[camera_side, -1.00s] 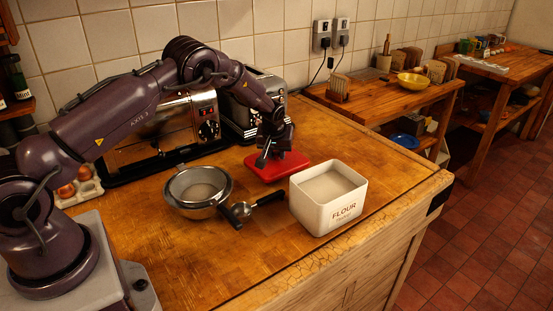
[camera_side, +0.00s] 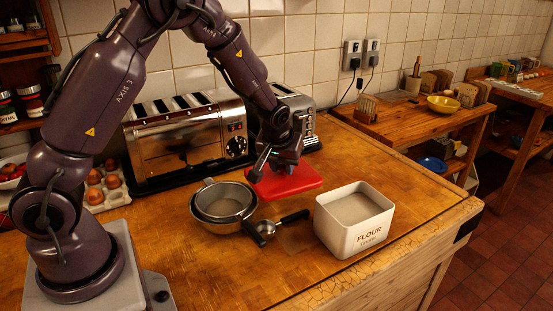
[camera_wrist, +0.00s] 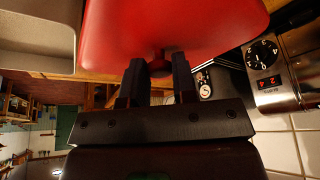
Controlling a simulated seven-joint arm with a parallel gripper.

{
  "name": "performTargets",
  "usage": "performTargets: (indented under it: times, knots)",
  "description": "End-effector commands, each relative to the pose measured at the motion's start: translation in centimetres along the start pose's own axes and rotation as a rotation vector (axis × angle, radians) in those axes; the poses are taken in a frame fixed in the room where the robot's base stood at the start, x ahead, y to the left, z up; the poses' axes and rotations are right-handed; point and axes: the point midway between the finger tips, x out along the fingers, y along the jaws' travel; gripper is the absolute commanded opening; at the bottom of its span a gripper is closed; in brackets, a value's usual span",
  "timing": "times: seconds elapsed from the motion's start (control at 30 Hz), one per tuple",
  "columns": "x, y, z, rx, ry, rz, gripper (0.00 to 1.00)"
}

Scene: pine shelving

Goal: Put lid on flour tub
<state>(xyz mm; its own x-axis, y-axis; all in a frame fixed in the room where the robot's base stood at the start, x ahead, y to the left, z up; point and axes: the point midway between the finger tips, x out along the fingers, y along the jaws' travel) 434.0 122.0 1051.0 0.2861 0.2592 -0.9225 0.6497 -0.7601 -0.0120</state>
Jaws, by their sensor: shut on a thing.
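The white square flour tub (camera_side: 354,226), labelled FLOUR, stands upright and open on the wooden counter, with pale flour showing inside. The red lid (camera_side: 291,181) is held by my gripper (camera_side: 268,172), to the left of and behind the tub, and looks raised off the counter. A pale corner of the tub (camera_wrist: 38,38) seems to show at the upper left there.
A metal sieve on a bowl (camera_side: 224,202) and a dark-handled scoop (camera_side: 272,228) lie left of the tub. A chrome toaster (camera_side: 190,140) stands behind, by the tiled wall. An egg tray (camera_side: 105,188) is at the left. Counter right of the tub is clear.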

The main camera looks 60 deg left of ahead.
Motion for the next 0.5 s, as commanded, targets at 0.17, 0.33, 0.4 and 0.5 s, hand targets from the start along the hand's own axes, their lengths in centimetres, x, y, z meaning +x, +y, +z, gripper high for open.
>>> performTargets:
  times: [0.17,0.33,0.4,0.5]
  knots:
    - [-0.6,7.8,-0.8,0.093,0.026,0.035,0.03]
    - [-2.4,14.7,-1.0,0.1,0.03,0.045,0.03]
    - [-3.2,16.6,-1.1,0.082,0.027,0.042,0.03]
    - [-4.3,18.0,-1.5,0.039,0.022,0.031,0.03]
